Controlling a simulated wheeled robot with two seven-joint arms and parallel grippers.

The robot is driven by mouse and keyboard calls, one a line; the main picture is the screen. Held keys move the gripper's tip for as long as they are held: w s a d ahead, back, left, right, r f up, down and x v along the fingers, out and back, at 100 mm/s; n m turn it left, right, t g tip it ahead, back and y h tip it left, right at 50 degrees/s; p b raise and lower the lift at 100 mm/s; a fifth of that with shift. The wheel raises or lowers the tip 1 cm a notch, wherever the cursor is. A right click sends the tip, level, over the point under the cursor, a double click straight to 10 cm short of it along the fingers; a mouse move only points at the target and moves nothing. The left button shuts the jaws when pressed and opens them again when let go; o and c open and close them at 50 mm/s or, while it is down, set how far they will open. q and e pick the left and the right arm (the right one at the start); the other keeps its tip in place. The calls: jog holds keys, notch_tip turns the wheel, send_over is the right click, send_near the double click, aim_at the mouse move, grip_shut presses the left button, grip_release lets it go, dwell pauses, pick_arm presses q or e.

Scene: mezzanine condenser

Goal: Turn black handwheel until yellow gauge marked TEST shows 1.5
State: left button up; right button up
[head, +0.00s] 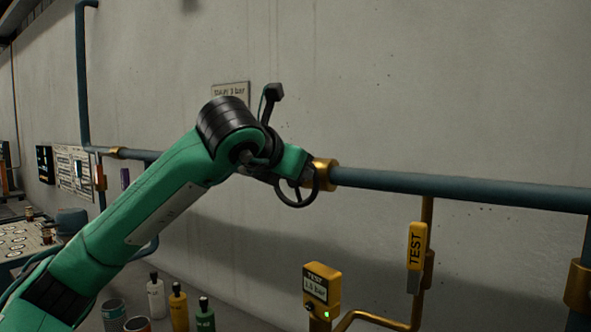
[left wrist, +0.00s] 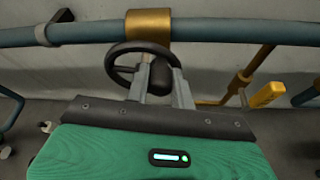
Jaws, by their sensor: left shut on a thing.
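The black handwheel (head: 296,204) sits at a brass fitting on the blue-green wall pipe. In the left wrist view the handwheel (left wrist: 113,66) is below the brass collar, with two grey fingers at its rim. My left gripper (head: 300,181) is shut on the handwheel; its fingers also show in the left wrist view (left wrist: 160,72). The green arm hides part of the wheel in the head view. The yellow gauge marked TEST (head: 321,290) stands lower down with a lit green lamp. Its display ends in ".5 bar"; the first digit is too small to read surely. My right gripper is not in view.
A yellow lever marked TEST (head: 417,246) hangs on a brass branch pipe right of the wheel. The blue-green pipe (head: 450,188) runs along the wall. A sign (head: 230,92) hangs behind my arm. Several bottles and cans, including a green bottle (head: 205,317), stand at the bottom.

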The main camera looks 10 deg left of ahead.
pick_arm(q)
jog(key=o, duration=1)
jog(key=b+v, duration=0.2)
jog(key=v, duration=1.1)
jog(key=shift+s+r, duration=0.15)
jog(key=shift+s, duration=0.2)
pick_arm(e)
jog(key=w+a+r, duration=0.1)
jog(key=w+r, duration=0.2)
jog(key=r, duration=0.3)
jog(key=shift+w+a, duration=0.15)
